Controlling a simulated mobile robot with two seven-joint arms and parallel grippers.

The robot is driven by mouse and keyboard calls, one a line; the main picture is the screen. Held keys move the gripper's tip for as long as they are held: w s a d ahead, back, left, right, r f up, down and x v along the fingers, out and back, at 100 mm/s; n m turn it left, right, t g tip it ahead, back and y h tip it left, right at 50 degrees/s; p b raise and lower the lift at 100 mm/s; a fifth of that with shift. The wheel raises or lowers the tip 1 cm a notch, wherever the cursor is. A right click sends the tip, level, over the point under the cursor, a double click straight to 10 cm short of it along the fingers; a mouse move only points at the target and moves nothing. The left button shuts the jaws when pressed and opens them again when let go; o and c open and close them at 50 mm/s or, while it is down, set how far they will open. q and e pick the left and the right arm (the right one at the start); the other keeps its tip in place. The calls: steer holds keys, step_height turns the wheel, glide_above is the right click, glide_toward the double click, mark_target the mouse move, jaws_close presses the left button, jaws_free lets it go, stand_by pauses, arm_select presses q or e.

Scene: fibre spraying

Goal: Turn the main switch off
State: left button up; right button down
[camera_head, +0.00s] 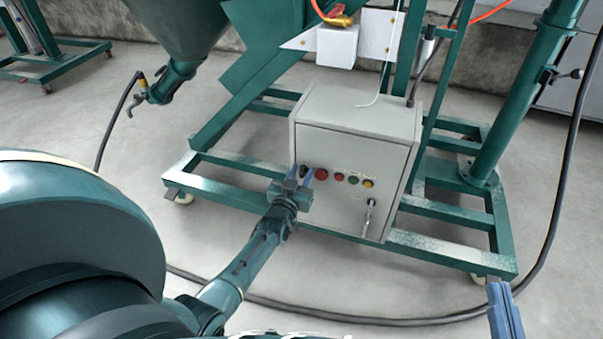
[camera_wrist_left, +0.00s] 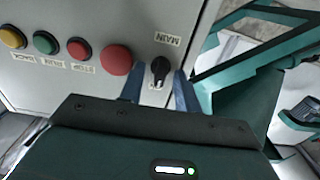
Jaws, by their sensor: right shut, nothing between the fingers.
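The main switch is a black rotary knob (camera_wrist_left: 160,71) on the front of the grey control box (camera_head: 345,135), beside a label reading MAIN that appears upside down in the left wrist view. Its handle looks roughly upright there, slightly tilted. My left gripper (camera_head: 302,174) is open at the box's front. Its two blue fingers (camera_wrist_left: 157,86) stand on either side of the knob, with gaps visible; I cannot tell whether they touch it. In the head view the knob is small between the fingers. My right gripper (camera_head: 506,312) is shut and empty at the lower right, away from the box.
A large red button (camera_wrist_left: 116,60) sits right beside the switch, with smaller red, green and yellow buttons further along. A key or latch handle (camera_head: 369,217) hangs on the box's lower right. Green frame bars (camera_head: 440,250) surround the box. A black cable (camera_head: 400,321) lies on the floor.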

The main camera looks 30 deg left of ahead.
arm_select(q)
steer(key=shift+c, duration=0.4)
arm_select(e)
steer(key=shift+s, duration=0.1)
arm_select(q)
steer(key=c, duration=0.6)
steer(key=n, duration=0.4)
steer(key=shift+a+n, duration=0.1)
steer(key=shift+n, duration=0.3)
steer(key=n+b, duration=0.1)
steer(key=n, duration=0.5)
steer(key=n+b, duration=0.1)
steer(key=n, duration=0.6)
steer(key=shift+a+f+b, duration=0.15)
steer(key=shift+b, duration=0.25)
arm_select(e)
steer(key=shift+a+r+y, duration=0.2)
steer(key=shift+r+y, duration=0.1)
steer(key=shift+y, duration=0.2)
steer(key=shift+r+t, duration=0.1)
steer(key=shift+t, duration=0.2)
